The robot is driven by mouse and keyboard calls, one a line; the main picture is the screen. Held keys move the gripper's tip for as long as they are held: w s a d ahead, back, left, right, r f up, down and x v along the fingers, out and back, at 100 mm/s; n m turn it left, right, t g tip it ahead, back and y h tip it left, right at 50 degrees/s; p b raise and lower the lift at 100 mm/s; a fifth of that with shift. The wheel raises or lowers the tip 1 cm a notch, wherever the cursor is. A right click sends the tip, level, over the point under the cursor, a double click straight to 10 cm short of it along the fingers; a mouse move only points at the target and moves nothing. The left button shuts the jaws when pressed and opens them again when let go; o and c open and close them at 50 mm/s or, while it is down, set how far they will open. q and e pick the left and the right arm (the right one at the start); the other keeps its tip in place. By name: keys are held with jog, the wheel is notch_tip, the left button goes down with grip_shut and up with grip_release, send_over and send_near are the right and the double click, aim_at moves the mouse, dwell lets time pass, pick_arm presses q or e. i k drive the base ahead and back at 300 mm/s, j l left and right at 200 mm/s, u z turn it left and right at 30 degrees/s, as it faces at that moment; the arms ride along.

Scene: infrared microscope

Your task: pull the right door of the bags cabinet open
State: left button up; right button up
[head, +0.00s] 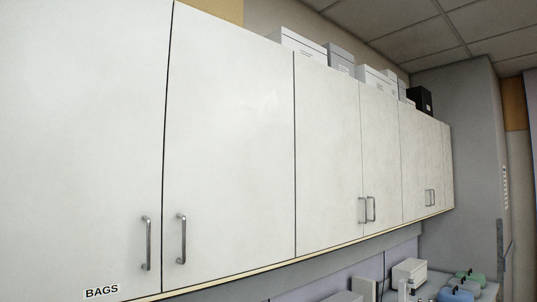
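The bags cabinet has two white doors in the head view. Its left door (80,130) carries a "BAGS" label (102,292) at the lower edge and a metal bar handle (147,243) near its right edge. Its right door (230,140) has a vertical metal bar handle (182,239) low near its left edge. Both doors look shut, with a thin dark seam between them. Neither of my grippers shows in this view.
More shut white wall cabinets (328,150) run off to the right, with boxes (302,45) on top. Below them, a white device (409,272) and green-lidded containers (468,280) stand at the lower right. A grey wall (465,150) stands beyond.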

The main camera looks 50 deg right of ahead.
aim_at(227, 199)
jog(key=z, duration=1.3)
jog(key=i+l+u, duration=0.25)
jog(key=l+u, duration=0.3)
jog(key=l, duration=0.15)
